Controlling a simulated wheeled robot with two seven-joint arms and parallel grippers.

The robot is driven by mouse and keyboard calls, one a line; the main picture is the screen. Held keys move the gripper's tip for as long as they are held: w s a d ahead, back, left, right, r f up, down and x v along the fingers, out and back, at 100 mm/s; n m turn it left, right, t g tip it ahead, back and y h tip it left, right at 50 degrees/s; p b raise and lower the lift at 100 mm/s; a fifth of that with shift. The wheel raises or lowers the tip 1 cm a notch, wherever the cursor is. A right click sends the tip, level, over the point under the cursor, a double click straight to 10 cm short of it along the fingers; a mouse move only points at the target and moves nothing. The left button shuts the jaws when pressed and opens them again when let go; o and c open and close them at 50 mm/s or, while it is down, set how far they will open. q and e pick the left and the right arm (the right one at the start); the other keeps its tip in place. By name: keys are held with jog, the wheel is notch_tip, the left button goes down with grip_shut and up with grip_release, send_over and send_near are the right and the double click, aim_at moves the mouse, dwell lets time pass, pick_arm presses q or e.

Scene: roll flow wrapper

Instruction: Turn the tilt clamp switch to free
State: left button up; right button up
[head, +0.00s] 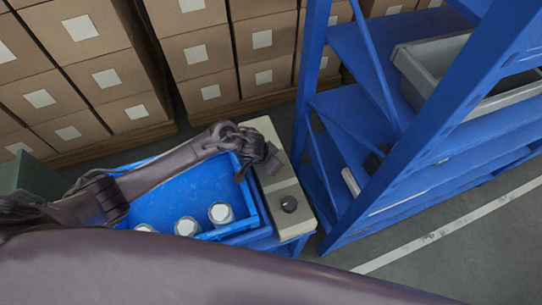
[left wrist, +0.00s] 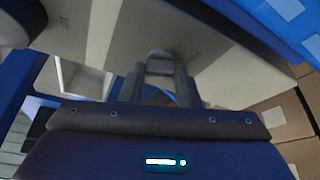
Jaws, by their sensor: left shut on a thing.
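A long beige control panel (head: 264,128) stands at the right end of the blue table. A dark round knob (head: 289,203) sits near its front end; a dark knob also shows at the upper left in the left wrist view (left wrist: 18,22). My left gripper (head: 271,163) is over the middle of the panel. In the left wrist view its two fingers (left wrist: 160,86) are shut on a small grey switch knob (left wrist: 160,62) on the panel face. The gripper hides this switch in the head view. Its marking is too small to read. My right gripper is out of view.
A blue tray (head: 180,190) with several white-topped cylinders (head: 221,212) lies left of the panel. A blue shelf rack (head: 350,195) with a grey bin (head: 412,68) stands close on the right. Stacked cardboard boxes (head: 195,52) fill the back.

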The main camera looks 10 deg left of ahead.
pick_arm(q)
jog(key=shift+r+n+t+p, duration=0.1)
jog(key=shift+n+t+p, duration=0.2)
jog(key=shift+n+p, duration=0.35)
jog(key=shift+n, duration=0.25)
jog(key=shift+w, duration=0.1)
jog(key=o, duration=1)
jog(key=v, duration=0.7)
jog(key=shift+d+r, duration=0.1)
jog(key=shift+r, duration=0.25)
jog(key=shift+s+y, duration=0.2)
jog(key=shift+y, duration=0.1)
